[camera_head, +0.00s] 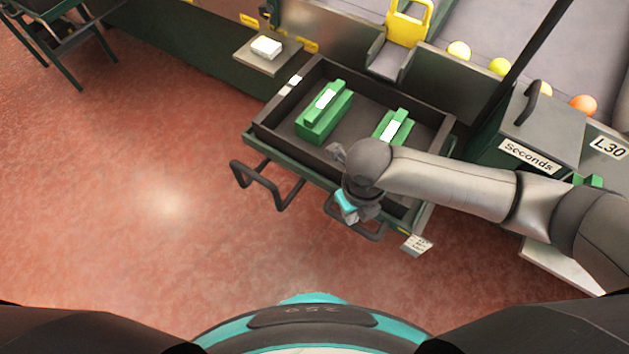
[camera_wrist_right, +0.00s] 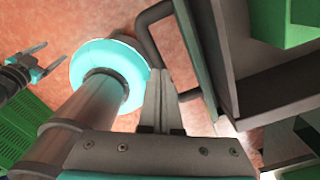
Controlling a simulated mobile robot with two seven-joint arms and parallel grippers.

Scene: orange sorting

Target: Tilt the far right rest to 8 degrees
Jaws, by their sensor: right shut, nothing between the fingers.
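Two green blocks with white label strips, which look like the rests, stand in an open dark tray (camera_head: 290,125). One is the left block (camera_head: 318,122); the other is the right block (camera_head: 388,128), partly hidden by my right arm. I cannot tell their tilt angles. My right gripper (camera_head: 352,217) is at the tray's front edge by the right handle. In the right wrist view its fingers (camera_wrist_right: 161,98) are shut and empty, close to a dark handle (camera_wrist_right: 150,25). My left gripper (camera_wrist_right: 36,66) appears open at the left of the right wrist view.
A bin marked Seconds (camera_head: 540,125) stands right of the tray. More green shows (camera_head: 587,181) below it, partly hidden. A yellow frame (camera_head: 408,25) and several round fruits (camera_head: 500,67) are behind. A small shelf holds a white block (camera_head: 266,47).

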